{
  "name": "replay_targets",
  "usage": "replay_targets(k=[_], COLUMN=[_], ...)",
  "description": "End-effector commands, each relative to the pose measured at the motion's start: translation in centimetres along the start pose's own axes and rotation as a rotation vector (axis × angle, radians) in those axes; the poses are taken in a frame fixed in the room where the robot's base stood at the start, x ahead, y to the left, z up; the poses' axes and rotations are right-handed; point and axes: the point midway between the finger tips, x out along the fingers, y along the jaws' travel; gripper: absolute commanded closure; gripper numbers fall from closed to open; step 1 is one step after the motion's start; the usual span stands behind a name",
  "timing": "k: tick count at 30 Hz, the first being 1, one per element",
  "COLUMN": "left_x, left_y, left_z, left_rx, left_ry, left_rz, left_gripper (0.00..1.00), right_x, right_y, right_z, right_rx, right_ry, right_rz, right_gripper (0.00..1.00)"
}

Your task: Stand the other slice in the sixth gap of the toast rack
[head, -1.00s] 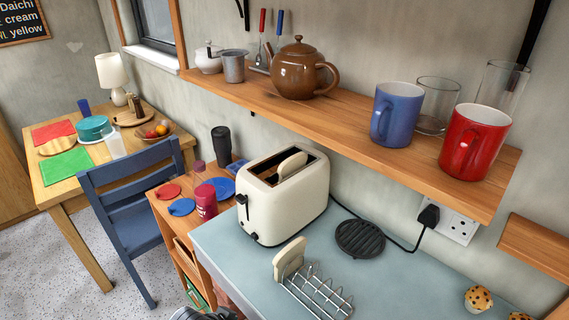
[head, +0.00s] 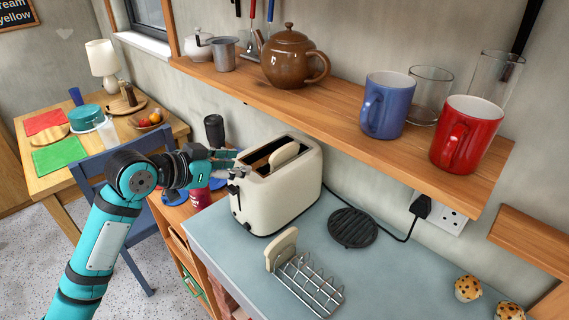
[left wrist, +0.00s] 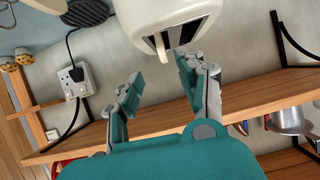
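The cream toaster (head: 278,185) stands on the blue-grey worktop. One pale slice (head: 284,153) sticks up from its slot; it also shows in the left wrist view (left wrist: 162,50). Another slice (head: 280,248) stands upright at the far left end of the wire toast rack (head: 310,286), in front of the toaster. My left gripper (head: 238,165) is at the toaster's left end, apart from the slice. In the left wrist view its two fingers (left wrist: 160,70) are spread and empty, pointing at the toaster. My right gripper is not in view.
A wooden shelf (head: 340,105) with a teapot (head: 290,58), a blue mug (head: 387,104) and a red mug (head: 466,134) overhangs the back. A black trivet (head: 352,227) lies right of the toaster. Muffins (head: 468,288) sit at the right. The worktop around the rack is clear.

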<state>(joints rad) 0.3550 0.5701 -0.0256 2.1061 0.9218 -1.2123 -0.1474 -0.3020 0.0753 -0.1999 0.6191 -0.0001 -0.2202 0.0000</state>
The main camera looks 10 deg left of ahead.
Motion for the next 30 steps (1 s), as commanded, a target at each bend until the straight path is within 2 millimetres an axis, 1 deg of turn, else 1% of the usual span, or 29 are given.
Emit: replay_targets(k=[1,2,4,6,8,18,21,24,27,30], left_x=[-0.4,-0.5,-0.6,-0.1,0.8,8.2,9.8,10.9,11.4,12.2], left_y=[-0.6,-0.7,-1.0,-1.0,-0.9,-0.8,-0.8,-0.8,-0.8,-0.5], left_z=[-1.4,-1.9,-2.6,-3.1,-3.2,-3.6,-3.6,-3.5,-3.5,-3.7], left_rx=[0.008,0.01,0.011,0.01,0.007,0.006,0.008,0.01,0.013,0.009], left_ry=[0.024,0.035,0.049,0.056,0.055,0.052,0.052,0.052,0.052,0.052], left_rz=[0.002,0.004,0.009,0.012,0.013,0.013,0.011,0.01,0.009,0.012], left_gripper=[0.61,0.61,0.61,0.61,0.61,0.61,0.61,0.61,0.61,0.61], right_x=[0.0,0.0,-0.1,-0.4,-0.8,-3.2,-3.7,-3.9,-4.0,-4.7], right_y=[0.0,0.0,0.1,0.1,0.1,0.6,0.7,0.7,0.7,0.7], right_z=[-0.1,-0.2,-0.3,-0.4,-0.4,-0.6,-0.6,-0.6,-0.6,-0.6], right_rx=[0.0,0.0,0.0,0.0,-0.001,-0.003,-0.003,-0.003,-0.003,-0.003], right_ry=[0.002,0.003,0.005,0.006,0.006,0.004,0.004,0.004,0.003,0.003], right_rz=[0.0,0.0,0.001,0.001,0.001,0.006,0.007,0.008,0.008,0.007], right_gripper=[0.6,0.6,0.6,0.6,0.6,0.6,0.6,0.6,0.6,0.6])
